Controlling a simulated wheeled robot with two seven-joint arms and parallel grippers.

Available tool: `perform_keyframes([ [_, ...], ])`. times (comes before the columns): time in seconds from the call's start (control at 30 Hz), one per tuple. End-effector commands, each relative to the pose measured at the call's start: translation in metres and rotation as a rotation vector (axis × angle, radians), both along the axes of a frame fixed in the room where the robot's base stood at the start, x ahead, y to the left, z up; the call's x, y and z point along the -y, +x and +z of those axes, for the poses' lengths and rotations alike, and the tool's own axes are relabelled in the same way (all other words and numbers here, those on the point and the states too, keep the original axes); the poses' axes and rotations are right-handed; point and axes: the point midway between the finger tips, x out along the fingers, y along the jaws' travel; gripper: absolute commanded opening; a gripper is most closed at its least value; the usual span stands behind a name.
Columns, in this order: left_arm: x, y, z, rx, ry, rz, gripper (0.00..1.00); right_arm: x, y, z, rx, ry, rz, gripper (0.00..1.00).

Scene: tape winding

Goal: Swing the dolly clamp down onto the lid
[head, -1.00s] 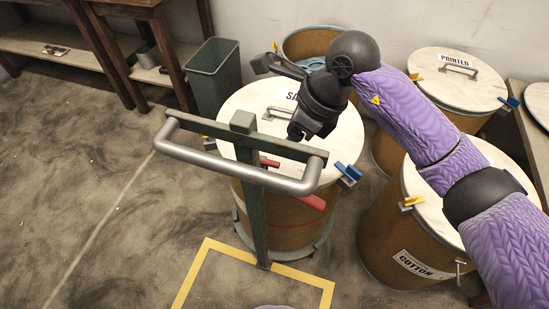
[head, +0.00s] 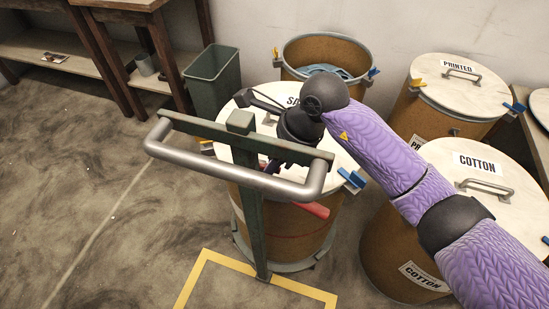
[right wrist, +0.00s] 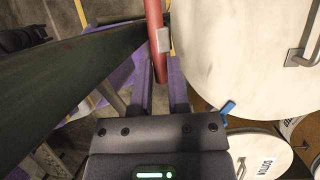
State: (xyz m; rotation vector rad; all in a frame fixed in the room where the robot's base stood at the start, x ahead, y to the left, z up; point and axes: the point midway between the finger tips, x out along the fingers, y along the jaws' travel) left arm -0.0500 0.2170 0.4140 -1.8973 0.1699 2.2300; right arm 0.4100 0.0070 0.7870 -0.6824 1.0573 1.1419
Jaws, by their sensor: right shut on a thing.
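The drum's round white lid (head: 232,112) carries a partly hidden label and lies behind the dolly's green post (head: 254,215) and grey handle (head: 225,173). The dolly's red clamp bar (head: 316,209) shows below the handle, on the near side of the drum; it also shows upright in the right wrist view (right wrist: 157,45), beside the lid edge. My right gripper (head: 270,165) is partly hidden behind the crossbar. In the right wrist view its purple fingers (right wrist: 162,88) are closed around the red bar's lower end. I cannot tell whether the clamp touches the lid. My left gripper is not in view.
The cotton drum (head: 440,155) stands close on the right, the printed drum (head: 445,95) behind it. An open drum (head: 327,47) is at the back. A green bin (head: 213,80) and wooden shelves (head: 125,40) are left. Floor at the left is clear.

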Motion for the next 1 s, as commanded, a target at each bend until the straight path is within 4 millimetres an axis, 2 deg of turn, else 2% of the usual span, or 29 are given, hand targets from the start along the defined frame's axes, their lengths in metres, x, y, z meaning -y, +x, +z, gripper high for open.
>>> perform_keyframes([
  [0.5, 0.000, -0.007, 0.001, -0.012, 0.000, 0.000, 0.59, 0.000, 0.000, 0.000, 0.001, 0.000, 0.000, 0.00],
  [1.0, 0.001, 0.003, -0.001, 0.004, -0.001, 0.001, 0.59, 0.000, 0.000, 0.000, 0.001, 0.000, 0.000, 0.00],
])
